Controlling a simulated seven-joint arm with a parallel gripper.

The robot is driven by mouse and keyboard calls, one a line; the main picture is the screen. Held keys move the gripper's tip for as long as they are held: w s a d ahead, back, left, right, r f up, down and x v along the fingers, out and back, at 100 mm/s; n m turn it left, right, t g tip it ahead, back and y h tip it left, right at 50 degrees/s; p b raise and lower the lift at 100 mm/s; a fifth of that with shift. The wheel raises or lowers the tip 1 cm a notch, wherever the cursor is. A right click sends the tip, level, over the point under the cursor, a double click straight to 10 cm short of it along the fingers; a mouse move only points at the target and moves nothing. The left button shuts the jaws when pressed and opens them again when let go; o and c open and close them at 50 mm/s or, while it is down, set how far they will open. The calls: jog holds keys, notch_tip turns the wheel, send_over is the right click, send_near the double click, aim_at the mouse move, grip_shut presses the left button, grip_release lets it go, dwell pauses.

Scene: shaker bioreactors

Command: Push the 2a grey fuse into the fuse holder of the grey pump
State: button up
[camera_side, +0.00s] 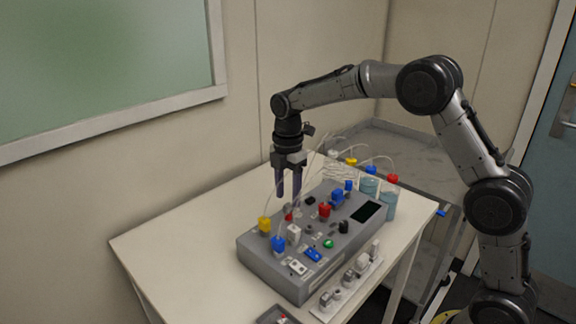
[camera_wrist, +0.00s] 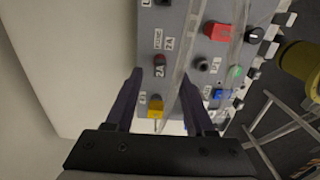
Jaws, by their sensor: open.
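The grey pump may be part of the grey box-shaped unit (camera_side: 265,262) on the white table; its top panel also shows in the wrist view (camera_wrist: 181,45). A small red-topped round part (camera_wrist: 159,59) sits on the panel beside a "2A" label, and shows in the side view (camera_side: 289,217). I cannot tell whether it is the fuse or its holder, and I cannot pick out a grey fuse for sure. My gripper (camera_side: 288,197) points down above the unit's back left edge, open and empty.
The table's left side (camera_side: 170,240) is clear.

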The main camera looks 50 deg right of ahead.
aim_at(288, 205)
notch_tip(288, 205, up, 11)
jog(key=shift+r, duration=0.2)
jog(key=s+r+m+t, duration=0.25)
jog(key=s+r, duration=0.75)
jog(key=s, duration=0.5)
jog(key=s+f+m+t, duration=0.3)
jog(key=s+f+m, duration=1)
jog(key=s+m, duration=0.2)
jog(key=shift+s+a, duration=0.25)
jog(key=shift+s, duration=0.45)
